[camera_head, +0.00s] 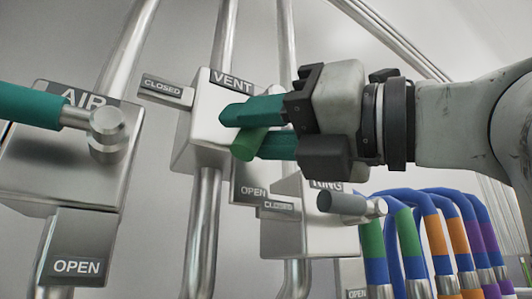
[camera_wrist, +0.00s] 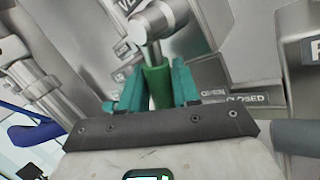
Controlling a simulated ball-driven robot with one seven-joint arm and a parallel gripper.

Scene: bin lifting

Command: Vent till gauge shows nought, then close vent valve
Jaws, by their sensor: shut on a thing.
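The vent valve block (camera_head: 205,130) is a metal box marked VENT in the head view. A CLOSED plate (camera_head: 165,89) is at its left and an OPEN plate (camera_head: 252,190) is below it. My gripper (camera_head: 243,130) has teal fingers shut around the green vent handle (camera_head: 246,146), whose end shows between them. In the wrist view the handle (camera_wrist: 158,88) runs up between the fingers to a round metal hub (camera_wrist: 163,18). The hub is hidden in the head view, and I cannot tell how far the handle is turned. No gauge is in view.
The air valve block (camera_head: 75,165), with a teal handle (camera_head: 30,106) pointing left, is at the left. Another valve block marked RING (camera_head: 290,238) with a grey handle (camera_head: 345,203) is below my gripper. Blue hoses with coloured bands (camera_head: 415,245) are lower right.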

